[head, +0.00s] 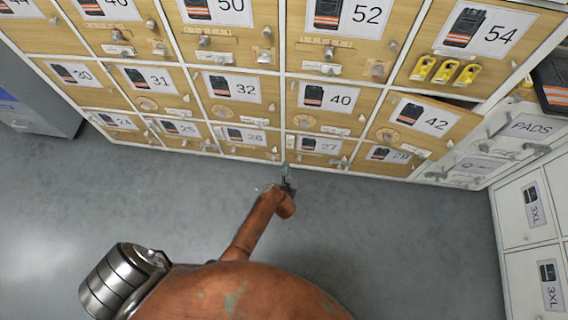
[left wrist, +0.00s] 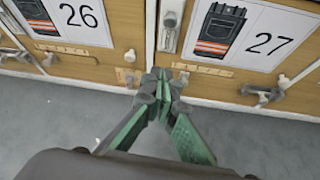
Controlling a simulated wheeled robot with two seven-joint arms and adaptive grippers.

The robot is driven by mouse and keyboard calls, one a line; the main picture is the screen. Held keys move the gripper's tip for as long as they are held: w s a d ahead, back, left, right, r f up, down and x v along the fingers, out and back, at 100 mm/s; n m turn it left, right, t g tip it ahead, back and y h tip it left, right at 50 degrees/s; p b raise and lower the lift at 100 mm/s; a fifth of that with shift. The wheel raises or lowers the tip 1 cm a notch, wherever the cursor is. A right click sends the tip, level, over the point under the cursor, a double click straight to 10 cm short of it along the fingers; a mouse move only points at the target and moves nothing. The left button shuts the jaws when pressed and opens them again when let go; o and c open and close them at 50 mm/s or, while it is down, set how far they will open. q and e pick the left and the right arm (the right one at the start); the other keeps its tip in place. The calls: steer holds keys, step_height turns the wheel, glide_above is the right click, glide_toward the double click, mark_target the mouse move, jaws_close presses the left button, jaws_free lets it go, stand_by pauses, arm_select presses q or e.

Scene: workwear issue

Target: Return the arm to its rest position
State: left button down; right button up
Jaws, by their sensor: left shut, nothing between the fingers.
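My left arm, orange-brown and worn, reaches forward over the grey floor in the head view. My left gripper (head: 287,180) is at its end, just in front of the bottom row of lockers. In the left wrist view the left gripper (left wrist: 160,88) has its green-edged fingers brought together at the tips, shut and empty. It shows in front of the lower edge between locker 26 (left wrist: 75,20) and locker 27 (left wrist: 245,40). Whether it touches the lockers I cannot tell. My right gripper is in neither view.
A wall of wooden lockers with numbered cards stands ahead. The door of locker 42 (head: 425,120) stands slightly ajar. Yellow tags (head: 445,71) hang on locker 54. White 3XL drawers (head: 530,207) stand at right, a grey cabinet (head: 40,95) at left. The floor (head: 400,240) is clear.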

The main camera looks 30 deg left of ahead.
arm_select(q)
steer(key=shift+s+d+r, duration=0.2)
steer(key=shift+s, duration=0.1)
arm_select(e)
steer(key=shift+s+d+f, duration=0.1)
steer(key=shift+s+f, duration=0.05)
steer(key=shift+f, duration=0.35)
